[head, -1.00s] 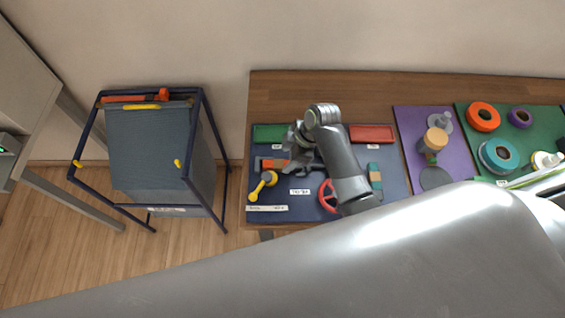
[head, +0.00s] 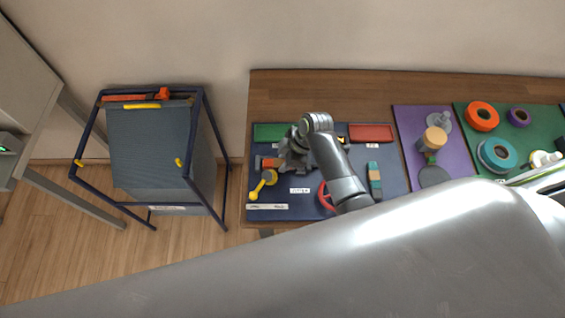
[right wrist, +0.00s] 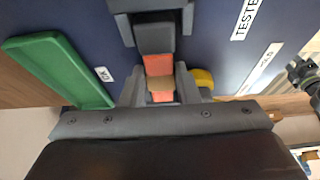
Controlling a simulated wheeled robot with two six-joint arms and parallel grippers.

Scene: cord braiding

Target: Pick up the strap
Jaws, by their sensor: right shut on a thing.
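The orange strap (head: 267,163) lies at the left part of the dark blue mat (head: 325,205), partly hidden by my right gripper (head: 287,160) in the head view. In the right wrist view, my right gripper (right wrist: 160,92) is shut on the strap (right wrist: 158,66), with a finger on each side. A tan band shows across the orange part between the fingers, and a grey block adjoins its far end. I cannot tell whether the strap is clear of the mat. My left gripper is not in view.
A green tray (head: 270,132) and a red tray (head: 371,132) lie at the mat's back. A purple mat (head: 452,165) lies right; a framed grey bin (head: 150,150) stands left of the table.

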